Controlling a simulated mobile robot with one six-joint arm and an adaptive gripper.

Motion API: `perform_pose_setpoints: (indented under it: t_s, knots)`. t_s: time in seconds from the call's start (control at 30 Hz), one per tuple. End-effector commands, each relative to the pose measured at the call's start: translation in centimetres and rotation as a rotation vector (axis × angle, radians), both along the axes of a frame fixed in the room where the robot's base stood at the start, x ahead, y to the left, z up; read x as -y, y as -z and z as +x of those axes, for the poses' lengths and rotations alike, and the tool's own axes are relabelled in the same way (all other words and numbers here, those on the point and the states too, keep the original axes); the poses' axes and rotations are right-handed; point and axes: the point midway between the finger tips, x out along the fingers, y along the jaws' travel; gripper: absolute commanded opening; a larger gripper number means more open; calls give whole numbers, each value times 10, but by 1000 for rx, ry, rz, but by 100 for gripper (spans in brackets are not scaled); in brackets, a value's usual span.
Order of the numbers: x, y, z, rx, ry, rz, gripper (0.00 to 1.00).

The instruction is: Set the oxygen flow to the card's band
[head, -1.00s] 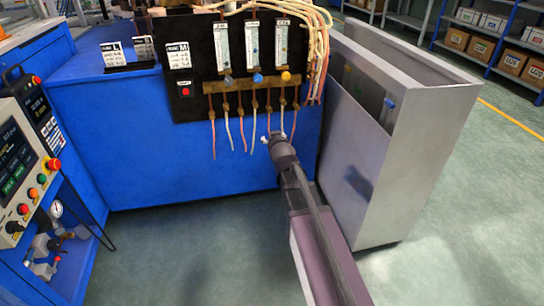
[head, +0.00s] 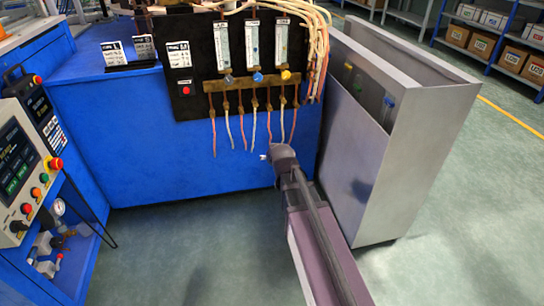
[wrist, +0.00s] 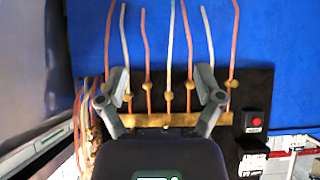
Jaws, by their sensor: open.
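A black panel (head: 197,101) on the blue bench carries three flowmeter tubes: left (head: 222,45), middle (head: 252,43) and right (head: 281,43). Below them are a grey knob (head: 228,79), a blue knob (head: 257,77) and a yellow knob (head: 286,75). A white card (head: 179,55) is on the panel's left part; its print is too small to read. My gripper (head: 265,157) is below the panel near the hanging hose ends. In the wrist view my gripper (wrist: 162,85) is open, its fingers apart and empty, with hoses beyond. The knobs are hidden there.
Pink and white hoses (head: 228,128) hang from a brass bar (head: 215,86). A red button (head: 186,90) is under the card. A grey metal bin (head: 420,120) stands close on the right. Two more cards (head: 113,52) stand on the bench. A control console (head: 22,165) is at left.

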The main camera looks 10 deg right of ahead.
Motion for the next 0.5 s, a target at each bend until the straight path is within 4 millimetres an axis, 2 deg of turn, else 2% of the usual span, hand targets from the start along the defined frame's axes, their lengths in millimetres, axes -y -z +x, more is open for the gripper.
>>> perform_pose_setpoints:
  t_s: [0.27,0.37,0.5]
  knots:
    - [0,1,-3,-14,0,0,85]
    - [0,3,-11,-49,0,0,85]
    - [0,11,-32,-145,1,1,85]
